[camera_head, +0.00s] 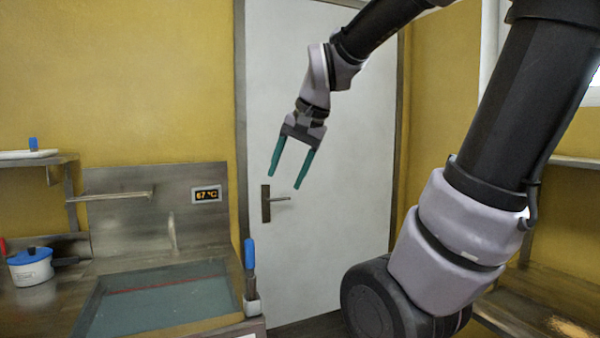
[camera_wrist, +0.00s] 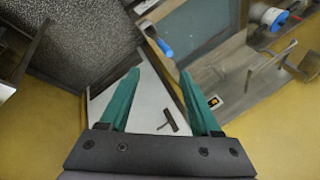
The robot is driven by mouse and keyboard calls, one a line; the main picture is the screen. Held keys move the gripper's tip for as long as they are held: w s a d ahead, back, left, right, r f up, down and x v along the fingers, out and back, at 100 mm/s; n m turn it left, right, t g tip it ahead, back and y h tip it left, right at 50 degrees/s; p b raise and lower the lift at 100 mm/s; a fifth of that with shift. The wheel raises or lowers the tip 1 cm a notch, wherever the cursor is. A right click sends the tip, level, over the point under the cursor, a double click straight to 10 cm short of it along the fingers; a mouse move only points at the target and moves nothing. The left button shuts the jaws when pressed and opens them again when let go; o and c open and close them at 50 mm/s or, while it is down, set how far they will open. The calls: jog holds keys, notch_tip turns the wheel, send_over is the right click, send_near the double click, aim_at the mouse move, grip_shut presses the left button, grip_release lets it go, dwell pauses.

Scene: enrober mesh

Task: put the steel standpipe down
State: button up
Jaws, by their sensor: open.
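My gripper (camera_head: 285,180) is open and empty, raised in front of the white door with its teal fingers pointing down. The fingers also show in the wrist view (camera_wrist: 160,74), with nothing between them. A slim, upright, pale steel piece (camera_head: 172,230) stands at the back edge of the basin (camera_head: 165,303). It may be the steel standpipe, but it is too small to tell. My gripper is well above it, to its right and apart from it. No other pipe can be made out.
A blue-handled tool (camera_head: 249,255) stands upright in a white holder at the basin's right corner. A white pot with a blue lid (camera_head: 31,266) stands at the left. The door handle (camera_head: 268,203) is just below my gripper in the picture.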

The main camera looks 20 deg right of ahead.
jog(key=s+n+t, duration=0.2)
jog(key=s+n, duration=0.1)
jog(key=s, duration=0.3)
jog(key=shift+d+r, duration=0.3)
jog(key=shift+r, duration=0.1)
